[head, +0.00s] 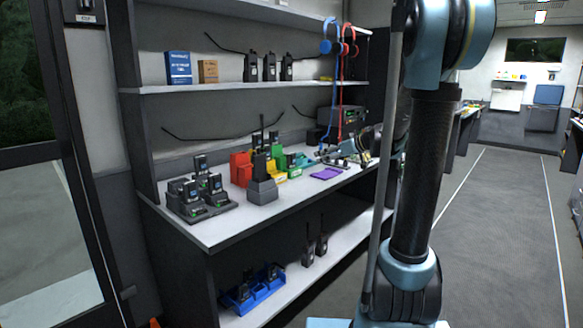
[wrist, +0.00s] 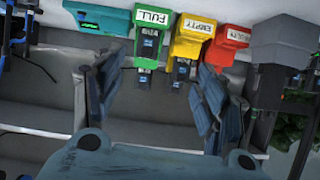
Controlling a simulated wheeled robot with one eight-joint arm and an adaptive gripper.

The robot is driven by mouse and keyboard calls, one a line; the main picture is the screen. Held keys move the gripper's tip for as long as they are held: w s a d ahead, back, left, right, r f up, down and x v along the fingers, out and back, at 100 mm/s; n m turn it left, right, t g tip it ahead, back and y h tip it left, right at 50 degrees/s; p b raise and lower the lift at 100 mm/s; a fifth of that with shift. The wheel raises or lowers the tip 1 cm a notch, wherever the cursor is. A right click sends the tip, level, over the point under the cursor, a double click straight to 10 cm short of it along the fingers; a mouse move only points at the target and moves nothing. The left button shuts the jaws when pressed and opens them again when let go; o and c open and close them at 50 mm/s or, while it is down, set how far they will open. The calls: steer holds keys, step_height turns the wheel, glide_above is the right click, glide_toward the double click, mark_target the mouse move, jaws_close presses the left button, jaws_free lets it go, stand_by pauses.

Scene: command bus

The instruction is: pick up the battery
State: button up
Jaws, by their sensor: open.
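Small dark batteries with blue labels show at the green FULL bin (wrist: 150,18) and the yellow EMPTY bin (wrist: 190,38) in the wrist view: one battery (wrist: 146,50) at the green bin, another (wrist: 181,70) at the yellow bin. Which one the task means, I cannot tell. My gripper (wrist: 158,78) is open and empty, its two dark fingers spread apart on either side of these batteries in the picture. I see no contact. In the head view the green bin (head: 294,164) stands on the workbench; my gripper is partly hidden there behind my arm.
A red FAULTY bin (wrist: 231,40) is beside the yellow one. A grey charger base (head: 262,191) holding a radio stands in front of the bins. A multi-slot charger (head: 201,208) is at the left end of the bench (head: 235,228). A purple cloth (head: 326,173) lies right of the bins.

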steer(key=w, duration=0.2)
glide_toward(294, 161)
steer(key=x, duration=0.8)
steer(key=shift+d, duration=0.1)
steer(key=c, duration=1.2)
